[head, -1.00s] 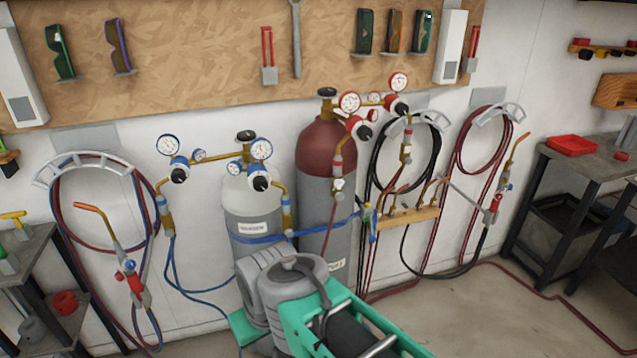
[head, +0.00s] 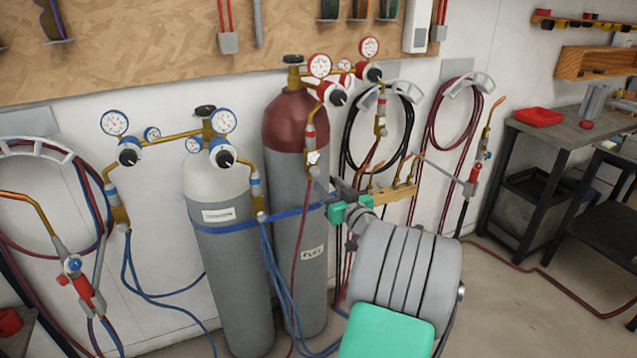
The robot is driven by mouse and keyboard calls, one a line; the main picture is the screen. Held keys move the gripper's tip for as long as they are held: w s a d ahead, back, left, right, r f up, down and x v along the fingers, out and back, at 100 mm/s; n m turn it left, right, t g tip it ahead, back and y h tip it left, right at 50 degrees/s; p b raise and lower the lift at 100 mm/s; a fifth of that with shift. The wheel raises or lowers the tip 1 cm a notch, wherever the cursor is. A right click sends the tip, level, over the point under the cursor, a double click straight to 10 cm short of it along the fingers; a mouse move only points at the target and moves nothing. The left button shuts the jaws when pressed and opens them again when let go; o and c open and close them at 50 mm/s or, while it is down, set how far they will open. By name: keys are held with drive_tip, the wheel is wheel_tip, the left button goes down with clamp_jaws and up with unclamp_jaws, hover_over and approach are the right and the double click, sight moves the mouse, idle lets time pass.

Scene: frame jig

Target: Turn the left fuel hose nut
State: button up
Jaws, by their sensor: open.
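The fuel cylinder (head: 311,222) stands upright with a maroon top. Red-rimmed gauges and two regulators sit above it. From the left fuel regulator (head: 332,94) a brass fitting runs down to the left fuel hose nut (head: 312,158), a small pale piece with the red hose below it. My gripper (head: 324,188) is at the end of the green wrist, just below and to the right of the nut. Its grey jaws look open and empty, pointing toward the hose. They are small here, and I cannot tell whether they touch the hose. My arm hides the lower right of the scene.
A grey oxygen cylinder (head: 229,262) with blue-rimmed gauges stands to the left. A blue strap (head: 236,224) crosses both cylinders. A torch rack (head: 397,205) and coiled hoses (head: 455,120) are right of my gripper. A workbench (head: 560,140) stands far right.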

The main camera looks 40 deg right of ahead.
sight(316, 172)
drive_tip(key=x, duration=0.3)
drive_tip(key=p+x, duration=0.1)
drive_tip(key=x, duration=0.3)
drive_tip(key=shift+w+a, duration=0.1)
drive_tip(key=shift+a, duration=0.1)
clamp_jaws()
